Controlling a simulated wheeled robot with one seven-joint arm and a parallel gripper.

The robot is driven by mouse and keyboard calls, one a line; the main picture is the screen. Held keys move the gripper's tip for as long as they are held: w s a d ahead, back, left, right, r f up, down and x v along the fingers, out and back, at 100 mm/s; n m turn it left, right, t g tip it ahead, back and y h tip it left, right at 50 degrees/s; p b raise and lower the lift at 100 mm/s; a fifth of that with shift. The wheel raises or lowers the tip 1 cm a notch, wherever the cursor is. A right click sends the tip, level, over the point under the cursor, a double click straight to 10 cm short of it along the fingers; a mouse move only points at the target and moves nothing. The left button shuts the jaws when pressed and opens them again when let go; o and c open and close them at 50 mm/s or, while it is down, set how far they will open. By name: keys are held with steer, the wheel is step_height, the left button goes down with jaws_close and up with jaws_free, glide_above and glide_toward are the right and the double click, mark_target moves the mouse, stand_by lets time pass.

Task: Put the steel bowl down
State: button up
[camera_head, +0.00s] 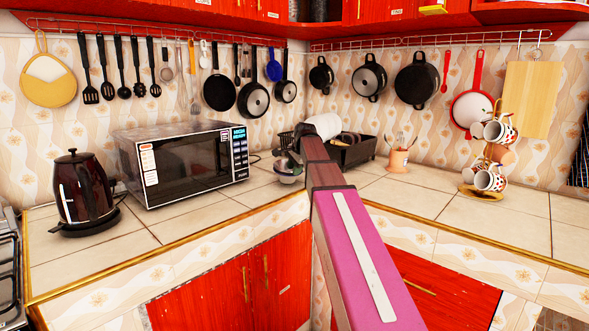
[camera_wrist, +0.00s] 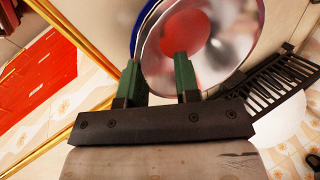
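The steel bowl (camera_wrist: 222,45) is shiny and round, with a reddish reflection inside, and fills the top middle of the wrist view. A curved blue edge shows along its left side; I cannot tell whether it belongs to the bowl. In the wrist view my gripper (camera_wrist: 158,72) has its green fingers apart, one in front of the bowl's inner face and one by its left edge. I cannot tell whether they pinch the wall. In the head view the bowl (camera_head: 288,171) is small, beside the end of my arm at the counter corner. My fingers are mostly hidden there.
A microwave (camera_head: 180,160) and kettle (camera_head: 84,190) stand left. A utensil pot (camera_head: 397,160) and cup stand (camera_head: 487,165) stand right.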

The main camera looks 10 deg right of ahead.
steer(key=shift+r, duration=0.25)
steer(key=v, duration=1.2)
